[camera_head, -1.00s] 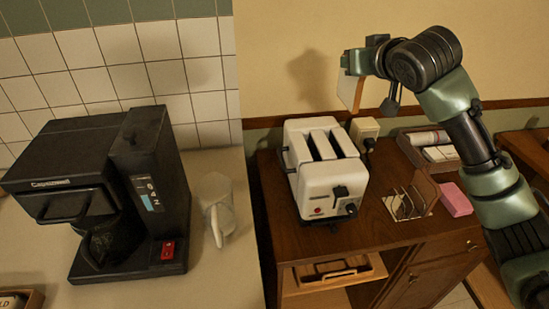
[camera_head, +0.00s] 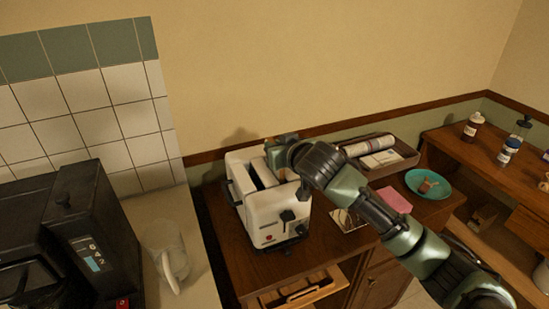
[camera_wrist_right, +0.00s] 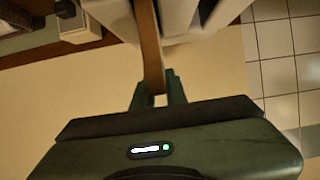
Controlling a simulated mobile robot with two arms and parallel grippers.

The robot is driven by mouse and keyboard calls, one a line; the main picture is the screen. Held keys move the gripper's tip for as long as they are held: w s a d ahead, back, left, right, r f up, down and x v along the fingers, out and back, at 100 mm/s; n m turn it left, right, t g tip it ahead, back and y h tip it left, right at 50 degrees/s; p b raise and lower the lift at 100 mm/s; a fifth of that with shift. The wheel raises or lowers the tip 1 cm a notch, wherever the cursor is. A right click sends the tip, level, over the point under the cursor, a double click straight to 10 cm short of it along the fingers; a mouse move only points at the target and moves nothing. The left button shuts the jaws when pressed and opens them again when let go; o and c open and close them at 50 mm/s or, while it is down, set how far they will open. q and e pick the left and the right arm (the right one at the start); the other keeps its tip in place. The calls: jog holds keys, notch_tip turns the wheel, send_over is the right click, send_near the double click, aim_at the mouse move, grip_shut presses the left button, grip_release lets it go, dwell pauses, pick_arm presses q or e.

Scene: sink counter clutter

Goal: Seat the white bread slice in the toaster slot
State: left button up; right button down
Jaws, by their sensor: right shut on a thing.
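The white toaster (camera_head: 262,215) stands on the wooden cabinet in the head view, its left slot (camera_head: 241,181) showing empty. My right gripper (camera_head: 283,147) is over its right rear part and hides much of the right slot. In the right wrist view my right gripper (camera_wrist_right: 158,98) is shut on the bread slice (camera_wrist_right: 150,45), which shows edge-on as a thin brown crust strip. The slice lies between white toaster walls (camera_wrist_right: 188,14) there, in line with a slot. How deep it sits is hidden. My left gripper is not in view.
A coffee maker (camera_head: 95,235) and a white jug (camera_head: 168,255) stand on the left counter. Right of the toaster are a wire rack (camera_head: 345,218), a pink sponge (camera_head: 394,200), a tray (camera_head: 400,158) and a teal plate (camera_head: 428,184). A drawer (camera_head: 305,287) is open below.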

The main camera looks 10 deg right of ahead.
jog(key=shift+f+p, duration=0.3)
jog(key=shift+f, duration=1.9)
jog(key=shift+f, duration=0.1)
jog(key=c, duration=1.4)
grip_release()
jog(key=shift+c, duration=0.2)
jog(key=b+v, duration=0.2)
jog(key=v, duration=1)
